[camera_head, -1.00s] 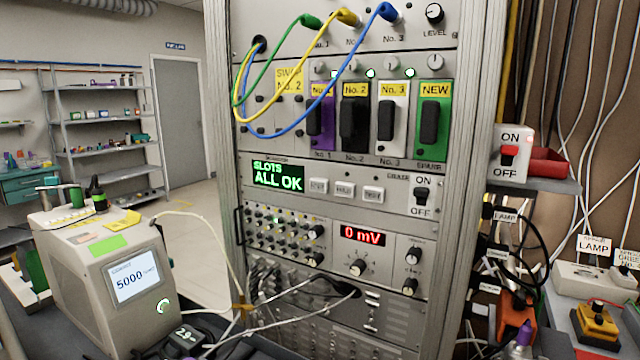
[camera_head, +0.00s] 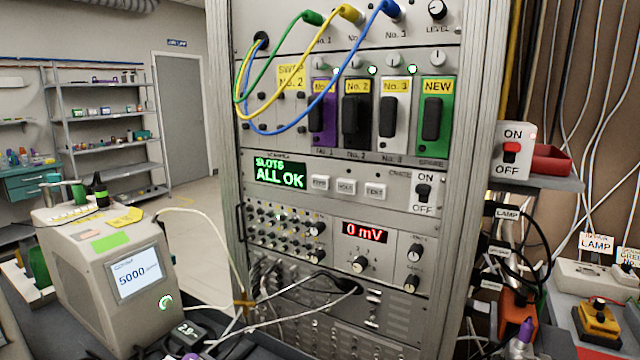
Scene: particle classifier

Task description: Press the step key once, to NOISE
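The crate panel (camera_head: 395,186) in the rack has a row of three small white keys. The leftmost key (camera_head: 320,183) has a blurred label that may read STEP. The middle key (camera_head: 346,187) seems to read HOLD and the right key (camera_head: 374,191) TEST. Left of them, a black display (camera_head: 280,172) shows SLOTS, ALL OK in green letters, not NOISE. My gripper is not in view, and nothing is seen touching the keys.
Cables (camera_head: 262,95) loop in front of the upper rack. An ON/OFF switch (camera_head: 423,193) sits right of the keys. A display (camera_head: 364,232) below reads 0 mV. A grey device (camera_head: 110,265) showing 5000 stands at left. The space before the keys looks clear.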

